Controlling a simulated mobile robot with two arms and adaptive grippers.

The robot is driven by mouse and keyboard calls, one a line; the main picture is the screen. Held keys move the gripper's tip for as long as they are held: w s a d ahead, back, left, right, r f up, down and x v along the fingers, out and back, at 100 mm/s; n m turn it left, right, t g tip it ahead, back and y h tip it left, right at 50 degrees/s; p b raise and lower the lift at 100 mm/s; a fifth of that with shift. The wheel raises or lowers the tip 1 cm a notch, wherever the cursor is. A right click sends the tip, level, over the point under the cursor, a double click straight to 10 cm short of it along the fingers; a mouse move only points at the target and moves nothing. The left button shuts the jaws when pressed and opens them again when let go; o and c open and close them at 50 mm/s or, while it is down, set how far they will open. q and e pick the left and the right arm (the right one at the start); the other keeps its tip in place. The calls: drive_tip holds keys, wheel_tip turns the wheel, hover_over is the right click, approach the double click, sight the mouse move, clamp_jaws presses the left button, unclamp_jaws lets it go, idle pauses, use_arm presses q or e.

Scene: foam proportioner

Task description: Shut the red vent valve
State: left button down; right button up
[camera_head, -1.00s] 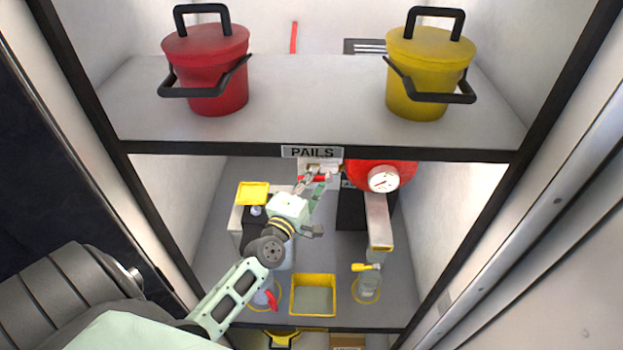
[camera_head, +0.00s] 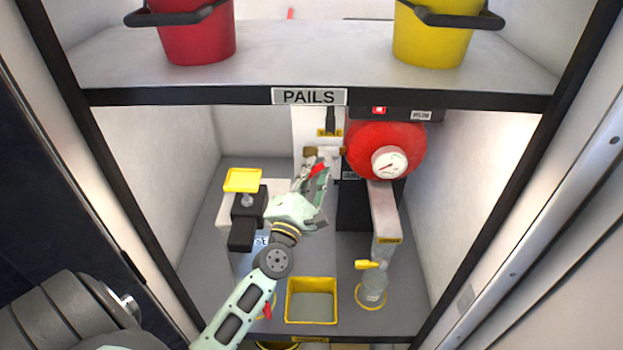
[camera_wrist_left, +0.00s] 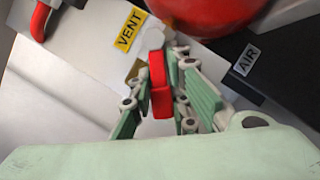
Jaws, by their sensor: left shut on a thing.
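The red vent valve handle (camera_head: 318,169) is on the back wall pipework, left of the red tank. In the left wrist view the red handle (camera_wrist_left: 159,86) stands between the fingers, below the yellow VENT label (camera_wrist_left: 128,30). My left gripper (camera_head: 314,182) is shut on this handle; its green fingers also show in the left wrist view (camera_wrist_left: 158,98), one on each side of it. The fingers partly hide the valve body. My right gripper is not in view.
The PAILS shelf (camera_head: 160,97) is above. Another red handle (camera_wrist_left: 40,20) shows in the left wrist view.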

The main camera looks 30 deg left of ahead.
use_arm(q)
drive_tip(key=shift+f+n, duration=0.15)
drive_tip(key=shift+n, duration=0.15)
drive_tip(key=c, duration=1.6)
unclamp_jaws()
drive_tip(key=shift+c, duration=0.2)
drive_tip(key=shift+d, duration=0.1)
drive_tip(key=v, duration=1.2)
drive_tip(key=shift+f, duration=0.1)
